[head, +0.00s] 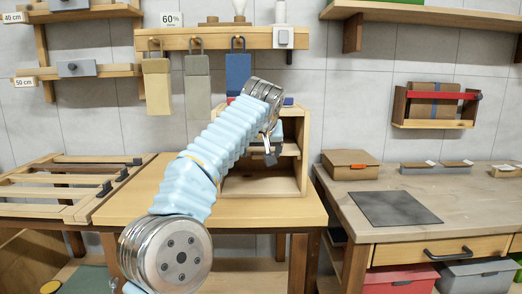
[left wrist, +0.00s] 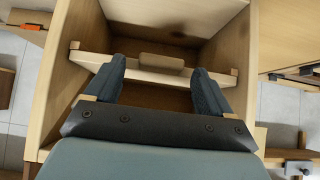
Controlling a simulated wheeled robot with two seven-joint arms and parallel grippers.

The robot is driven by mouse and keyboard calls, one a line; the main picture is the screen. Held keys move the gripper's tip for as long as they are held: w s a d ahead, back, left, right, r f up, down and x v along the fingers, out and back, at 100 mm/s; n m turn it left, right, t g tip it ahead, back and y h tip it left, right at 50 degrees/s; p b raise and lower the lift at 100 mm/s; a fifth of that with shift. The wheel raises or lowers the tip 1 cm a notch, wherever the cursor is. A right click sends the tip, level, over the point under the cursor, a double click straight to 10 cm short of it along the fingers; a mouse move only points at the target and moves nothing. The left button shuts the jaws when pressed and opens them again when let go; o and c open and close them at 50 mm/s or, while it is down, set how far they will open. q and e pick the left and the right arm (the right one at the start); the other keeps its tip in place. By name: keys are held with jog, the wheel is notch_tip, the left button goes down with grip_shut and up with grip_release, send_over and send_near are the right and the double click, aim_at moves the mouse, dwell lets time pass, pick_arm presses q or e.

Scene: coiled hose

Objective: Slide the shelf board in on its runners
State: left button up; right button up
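The open wooden cabinet (head: 303,150) stands on the middle table. It fills much of the left wrist view (left wrist: 225,60). The pale shelf board (left wrist: 160,77) spans the cabinet between its side walls, with a small block-like handle (left wrist: 160,61) at the middle of its front. It partly shows in the head view (head: 290,149) behind my arm. My left gripper (left wrist: 158,70) is open, its dark fingertips spread on either side of the handle, close to the board's front edge. I cannot tell whether they touch the board. In the head view the left gripper (head: 271,157) is mostly seen edge-on. My right gripper is out of view.
The table top (head: 270,212) in front of the cabinet is clear. A slatted wooden rack (head: 60,185) stands at left. A workbench (head: 460,205) with a dark mat (head: 394,208) and a cardboard box (head: 350,164) is at right. Pouches hang on the wall rail (head: 215,40) above.

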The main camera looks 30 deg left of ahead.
pick_arm(q)
jog(key=v, duration=1.3)
jog(key=shift+s+d+r, duration=0.15)
jog(key=shift+d+r, duration=0.05)
jog(key=shift+r, duration=0.1)
